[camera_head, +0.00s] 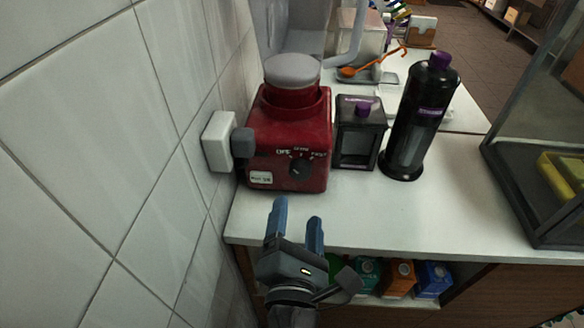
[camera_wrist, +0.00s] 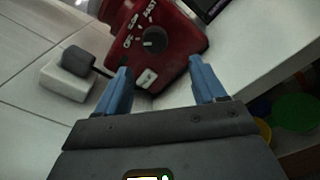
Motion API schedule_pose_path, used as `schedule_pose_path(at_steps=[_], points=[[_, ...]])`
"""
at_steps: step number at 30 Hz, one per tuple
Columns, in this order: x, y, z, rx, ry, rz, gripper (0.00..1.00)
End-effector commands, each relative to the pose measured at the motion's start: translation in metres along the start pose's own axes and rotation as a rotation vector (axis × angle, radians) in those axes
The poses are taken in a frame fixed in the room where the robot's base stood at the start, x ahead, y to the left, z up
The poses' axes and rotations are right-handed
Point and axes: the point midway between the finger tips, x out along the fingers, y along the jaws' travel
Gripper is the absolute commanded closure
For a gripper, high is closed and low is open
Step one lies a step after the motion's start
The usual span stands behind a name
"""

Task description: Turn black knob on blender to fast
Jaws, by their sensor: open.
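The red blender base (camera_head: 312,120) with a grey lid on top stands on the white counter beside the tiled wall. Its black knob (camera_head: 299,168) is on the front face under the labels OFF, a middle label and FAST. The knob (camera_wrist: 154,40) also shows in the wrist view, just beyond the fingertips. I cannot tell for sure which label it points to. My gripper (camera_head: 297,211) is open and empty, in front of the counter edge and short of the knob. Its blue fingers (camera_wrist: 160,66) are spread to either side of the knob in the wrist view, not touching it.
A white wall socket with a grey plug (camera_head: 242,143) is left of the blender. A black dispenser box (camera_head: 358,140) and a tall black bottle (camera_head: 415,120) stand to its right. The counter front (camera_head: 400,215) is clear. Several cartons (camera_head: 400,275) sit on a shelf below.

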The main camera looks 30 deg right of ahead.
Motion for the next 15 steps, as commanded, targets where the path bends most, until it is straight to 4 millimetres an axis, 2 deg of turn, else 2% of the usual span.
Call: schedule_pose_path(at_steps=[5,15], points=[[0.007,0.007,0.004,-0.020,-0.034,0.001,0.30],[0.057,0.008,0.005,-0.017,-0.031,0.001,0.30]])
